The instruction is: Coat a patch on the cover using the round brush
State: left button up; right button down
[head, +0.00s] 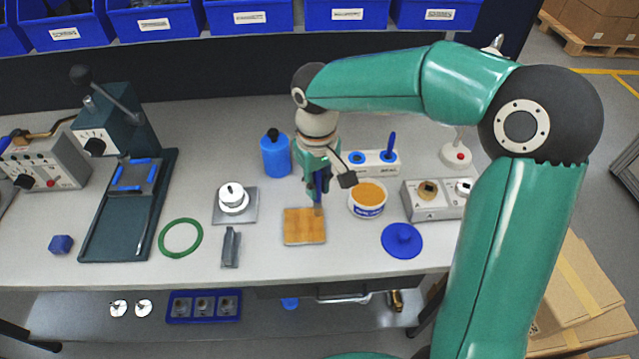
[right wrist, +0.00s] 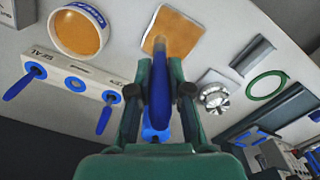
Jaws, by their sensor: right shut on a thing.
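My right gripper (head: 320,182) is shut on the blue-handled round brush (head: 318,198); in the right wrist view the brush handle (right wrist: 160,97) stands between the fingers (right wrist: 158,100). The brush points down, with its tip over the edge of a square orange-tan plate (head: 302,228), which looks like the cover. In the wrist view the plate (right wrist: 183,27) lies beyond the brush tip. I cannot tell whether the bristles touch it. An open tub (head: 367,209) of orange-tan coating stands to its right. My left gripper is not in view.
A brush holder (right wrist: 52,67) stands behind the tub, with two blue-handled tools and an empty-looking slot. A blue lid (head: 403,240), a blue bottle (head: 275,156), a grey plate with a white knob (head: 233,198), a grey block (head: 231,247) and a green ring (head: 162,238) surround the plate.

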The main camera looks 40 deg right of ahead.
notch_tip(320, 180, up, 3)
jog(key=shift+p, duration=1.25)
jog(key=shift+f, duration=0.1)
